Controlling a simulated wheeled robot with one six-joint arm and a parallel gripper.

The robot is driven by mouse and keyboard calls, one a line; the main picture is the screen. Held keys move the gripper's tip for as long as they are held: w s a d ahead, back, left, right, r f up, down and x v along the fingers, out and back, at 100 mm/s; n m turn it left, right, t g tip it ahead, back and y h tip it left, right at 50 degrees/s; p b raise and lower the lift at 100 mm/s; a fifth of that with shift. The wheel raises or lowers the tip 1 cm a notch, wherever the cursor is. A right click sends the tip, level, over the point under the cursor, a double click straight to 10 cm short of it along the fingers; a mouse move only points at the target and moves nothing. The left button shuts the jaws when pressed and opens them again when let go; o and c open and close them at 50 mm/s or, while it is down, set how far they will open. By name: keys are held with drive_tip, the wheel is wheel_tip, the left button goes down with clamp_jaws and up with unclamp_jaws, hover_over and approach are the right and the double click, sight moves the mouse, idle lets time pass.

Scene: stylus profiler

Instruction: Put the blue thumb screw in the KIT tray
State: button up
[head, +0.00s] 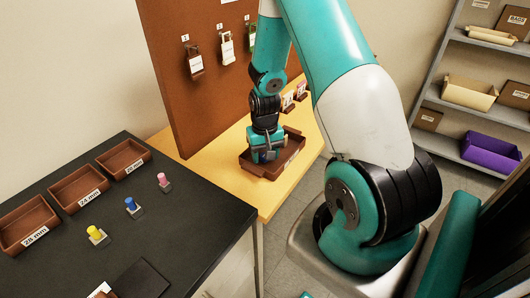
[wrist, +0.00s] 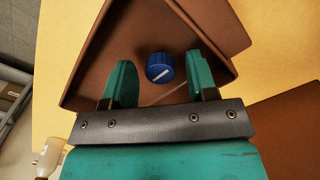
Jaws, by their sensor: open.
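The blue thumb screw (wrist: 160,67), a round ribbed knob with a white line on its top, shows in the wrist view inside the brown tray (wrist: 105,45). My gripper (wrist: 163,80) is open, with one teal finger on each side of the screw. A gap shows between the screw and the left finger; the right finger is very close, and I cannot tell if it touches. In the head view my gripper (head: 267,158) is down at the brown tray (head: 262,170) on the yellow table; its label is hard to read, and the screw cannot be made out there.
A brown board (head: 185,90) with hanging padlocks stands behind the tray. On the black bench (head: 150,245) are three brown bins with size labels and small yellow (head: 96,234), blue (head: 130,204) and pink (head: 163,180) pieces on stands. Shelves (head: 460,110) stand at the right.

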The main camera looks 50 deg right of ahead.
wheel_tip(320, 180, up, 12)
drive_tip(key=s+a+r+n+t+y, duration=0.1)
drive_tip(key=a+r+n, duration=0.25)
drive_tip(key=a, duration=0.45)
drive_tip(key=s+a+r+n+y, duration=0.1)
drive_tip(key=a+r+n, duration=0.1)
drive_tip(key=a+r, duration=0.5)
drive_tip(key=s+a+r+n+g+y, duration=0.1)
drive_tip(key=s+a+r+n, duration=0.3)
drive_tip(key=s+a, duration=1)
drive_tip(key=a+n+y, duration=0.1)
drive_tip(key=a+n, duration=0.1)
drive_tip(key=n, duration=0.1)
drive_tip(key=shift+s+n+b, duration=0.3)
drive_tip(key=shift+n+b, duration=0.05)
drive_tip(key=shift+b, duration=0.05)
